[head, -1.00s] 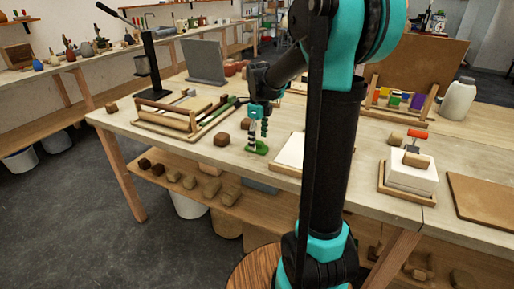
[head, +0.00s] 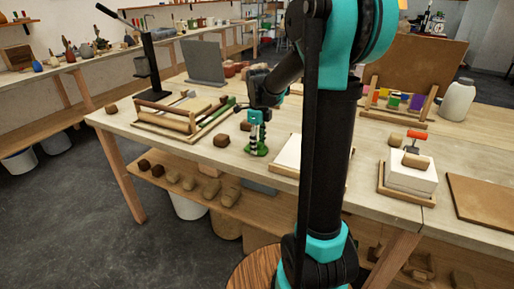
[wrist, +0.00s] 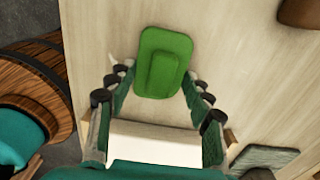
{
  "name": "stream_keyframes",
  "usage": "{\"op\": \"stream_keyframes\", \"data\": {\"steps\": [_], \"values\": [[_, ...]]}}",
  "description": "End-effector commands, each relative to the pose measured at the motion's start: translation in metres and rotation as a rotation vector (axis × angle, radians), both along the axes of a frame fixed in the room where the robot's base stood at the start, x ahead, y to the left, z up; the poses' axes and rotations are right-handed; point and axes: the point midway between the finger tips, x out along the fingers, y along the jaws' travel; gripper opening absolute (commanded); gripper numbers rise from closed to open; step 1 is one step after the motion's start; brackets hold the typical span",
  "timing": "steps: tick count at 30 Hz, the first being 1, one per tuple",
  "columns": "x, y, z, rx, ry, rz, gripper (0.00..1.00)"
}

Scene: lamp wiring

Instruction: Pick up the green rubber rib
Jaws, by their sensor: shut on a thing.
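The green rubber rib (head: 256,152) is a flat rounded piece with a raised ridge along its middle. It is at the front of the workbench, left of the white slab. In the wrist view the rib (wrist: 163,58) is between the far ends of my fingers. My gripper (head: 258,145) points down over the rib and is shut on it. In the wrist view my gripper (wrist: 160,78) has its fingers on both sides of the rib's ridge. I cannot tell whether the rib is touching the bench or just above it.
A brown block (head: 221,140) lies left of my gripper. A white slab on a board (head: 288,152) is close on the right. A wooden rack with rollers and tools (head: 165,122) stands further left. A white block in a tray (head: 408,172) is to the right.

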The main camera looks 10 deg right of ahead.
Motion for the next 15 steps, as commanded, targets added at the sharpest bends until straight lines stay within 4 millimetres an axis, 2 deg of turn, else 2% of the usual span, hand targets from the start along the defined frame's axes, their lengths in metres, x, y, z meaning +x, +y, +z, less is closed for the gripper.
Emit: {"op": "stream_keyframes", "data": {"steps": [8, 11, 15], "values": [[0.0, 0.0, 0.009, 0.0, 0.0, 0.0, 0.18], [0.0, 0.0, 0.019, 0.0, 0.0, 0.0, 0.18], [0.0, 0.0, 0.047, 0.0, 0.0, 0.0, 0.17]]}}
